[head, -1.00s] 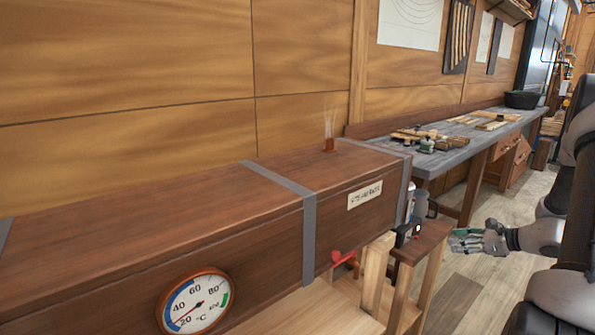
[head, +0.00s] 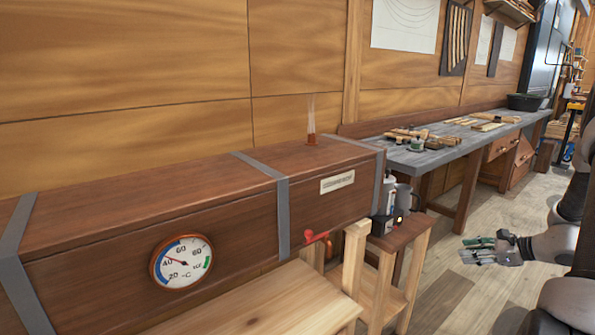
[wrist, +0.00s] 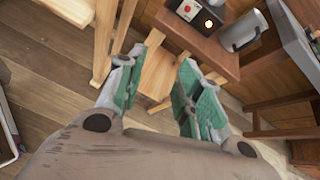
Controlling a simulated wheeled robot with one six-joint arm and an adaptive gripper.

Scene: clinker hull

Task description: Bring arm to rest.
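My gripper (head: 484,250) is at the right of the head view, over the wooden floor and apart from the furniture. In the wrist view my gripper (wrist: 160,85) has its two green-padded fingers spread apart. Nothing shows between the pads but a wooden stand and floor beyond. My arm is folded at the right edge of the head view and partly cut off by it.
A long wooden steam box (head: 100,204) with a dial gauge (head: 181,262) fills the left. A small stool (head: 404,232) bears a dark device (head: 385,224) and a metal jug (head: 406,198). A grey-topped workbench (head: 440,155) runs along the wall. Floor (head: 450,290) is open around my gripper.

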